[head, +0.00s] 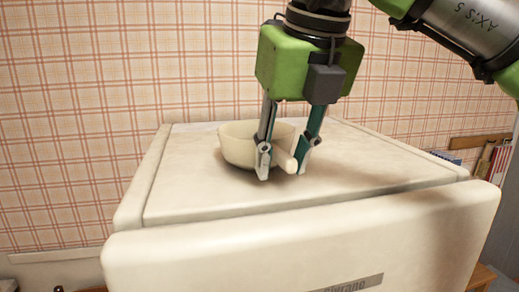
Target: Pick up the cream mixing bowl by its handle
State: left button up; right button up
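The cream mixing bowl (237,146) sits upright on the flat top of a cream appliance (190,190). Its handle (287,162) sticks out toward the front right. My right gripper (284,164) points down from above, with one finger on each side of the handle. The right finger looks close against the handle. I cannot tell whether both fingers press on it. The left finger hides part of the bowl's side. My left gripper is not in view.
The appliance top is otherwise clear, with free room left and right of the bowl. It ends at a front edge with a seam. Plaid wallpaper (80,110) covers the wall behind. Upright thin items (487,158) stand at the far right beyond the appliance.

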jog(key=shift+s, duration=0.15)
grip_shut()
jog(key=shift+r, duration=0.1)
jog(key=shift+r, duration=0.1)
